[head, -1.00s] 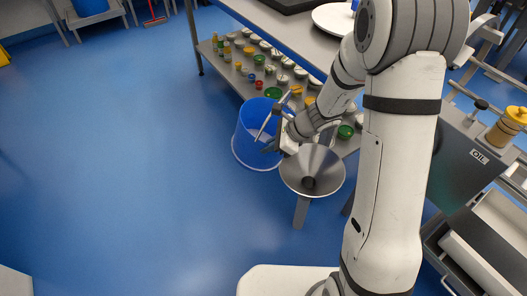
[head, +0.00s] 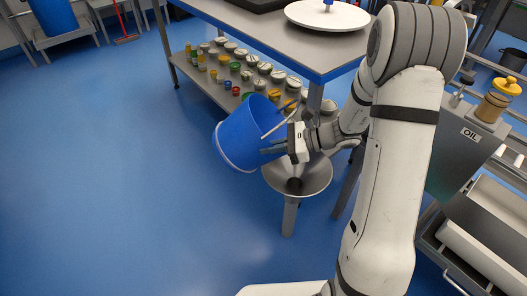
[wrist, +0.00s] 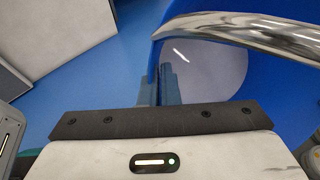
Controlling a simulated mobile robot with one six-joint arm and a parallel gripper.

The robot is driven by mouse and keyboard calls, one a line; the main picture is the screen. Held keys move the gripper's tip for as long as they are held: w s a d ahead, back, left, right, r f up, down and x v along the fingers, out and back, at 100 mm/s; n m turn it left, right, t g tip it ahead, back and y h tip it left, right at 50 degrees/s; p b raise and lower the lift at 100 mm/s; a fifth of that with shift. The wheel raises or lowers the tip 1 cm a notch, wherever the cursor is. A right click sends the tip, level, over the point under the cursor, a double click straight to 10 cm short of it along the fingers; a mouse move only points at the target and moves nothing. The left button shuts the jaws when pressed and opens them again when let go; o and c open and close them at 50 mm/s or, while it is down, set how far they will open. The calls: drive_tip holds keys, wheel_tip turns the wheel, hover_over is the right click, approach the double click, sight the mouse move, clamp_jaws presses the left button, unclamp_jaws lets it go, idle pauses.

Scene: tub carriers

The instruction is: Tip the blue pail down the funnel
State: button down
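The blue pail (head: 240,135) hangs in the air at the upper left of the grey metal funnel (head: 318,178) in the head view. It is tilted, its base toward the lower left and its mouth toward the upper right. My gripper (head: 268,146) is at the pail's side facing the funnel. In the wrist view my gripper (wrist: 160,85) is shut on the wall of the pail (wrist: 272,75). The shiny bail handle (wrist: 235,30) arcs across the mouth, and a pale patch shows inside. Whether anything pours out cannot be told.
A steel workbench (head: 262,35) with jars and lids on its lower shelf (head: 205,75) stands behind the pail. A grey oil unit (head: 462,150) is at the right. Blue floor (head: 120,190) is open at the left.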

drive_tip(key=d+f+y+b, duration=0.1)
drive_tip(key=y, duration=0.1)
drive_tip(key=d+f+y+b, duration=0.1)
drive_tip(key=d+b, duration=0.1)
drive_tip(key=shift+d+y+b, duration=0.1)
drive_tip(key=shift+y+b, duration=0.2)
drive_tip(key=shift+y, duration=0.1)
drive_tip(key=shift+d+r+t+y, duration=0.3)
drive_tip(key=shift+d+r+y, duration=0.05)
drive_tip(key=shift+r+y, duration=0.05)
drive_tip(key=shift+d+r+m+y, duration=0.15)
drive_tip(key=shift+d+r+y, duration=0.1)
drive_tip(key=shift+d+y, duration=0.25)
drive_tip(key=shift+d+r+m+y, duration=0.15)
drive_tip(key=shift+d+r+y, duration=0.1)
drive_tip(key=shift+d+y, duration=0.25)
drive_tip(key=shift+a, duration=0.1)
